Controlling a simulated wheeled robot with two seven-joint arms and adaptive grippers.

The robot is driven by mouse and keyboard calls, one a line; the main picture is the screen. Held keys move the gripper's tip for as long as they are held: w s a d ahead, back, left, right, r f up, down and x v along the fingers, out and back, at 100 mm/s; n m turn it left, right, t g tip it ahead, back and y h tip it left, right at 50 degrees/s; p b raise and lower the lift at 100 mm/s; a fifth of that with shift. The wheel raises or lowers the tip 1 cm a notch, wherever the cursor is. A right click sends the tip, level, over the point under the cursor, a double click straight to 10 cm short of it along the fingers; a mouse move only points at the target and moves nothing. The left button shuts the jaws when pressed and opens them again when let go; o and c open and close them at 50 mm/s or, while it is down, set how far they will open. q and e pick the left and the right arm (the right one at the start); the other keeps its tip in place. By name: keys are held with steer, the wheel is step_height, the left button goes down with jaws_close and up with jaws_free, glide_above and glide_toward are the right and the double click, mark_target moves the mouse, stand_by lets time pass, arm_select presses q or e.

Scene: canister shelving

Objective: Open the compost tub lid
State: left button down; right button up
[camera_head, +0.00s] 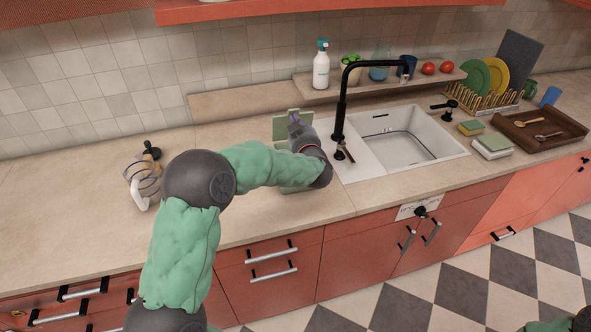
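A pale green thing that looks like the compost tub (278,131) stands on the counter just left of the sink. Its upper part shows as a flat pale green panel behind my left gripper. A small strip of it also shows below my wrist. My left arm crosses the counter from the lower left, and my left gripper (296,124) is at the panel, overlapping it in the picture. My wrist hides most of the tub, so I cannot tell the lid's angle, whether the fingers touch it, or whether they are open. My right gripper is out of view.
A black faucet (341,112) rises close to the right of my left gripper, beside the white sink (443,139). A spray bottle (321,69) stands on the raised ledge behind. The counter between jug and tub has free room.

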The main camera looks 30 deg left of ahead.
arm_select(q)
steer(key=shift+w+a+r+p, duration=0.3)
steer(key=shift+w+a+r, duration=0.1)
steer(key=shift+w+a, duration=0.15)
steer(key=shift+p+x, duration=0.3)
steer(key=shift+x, duration=1.8)
steer(key=shift+r, duration=0.15)
steer(key=shift+s+d, duration=0.1)
steer(key=shift+r+p+v, duration=0.2)
steer(key=shift+p+v, duration=0.05)
steer(key=shift+v, duration=0.95)
steer(key=shift+r+p+v, duration=0.2)
steer(key=shift+p+v, duration=0.05)
steer(key=shift+v, duration=0.95)
steer(key=s+d+r+p, duration=0.3)
steer(key=s+d, duration=0.2)
steer(key=shift+s+d, duration=0.25)
steer(key=shift+d, duration=0.15)
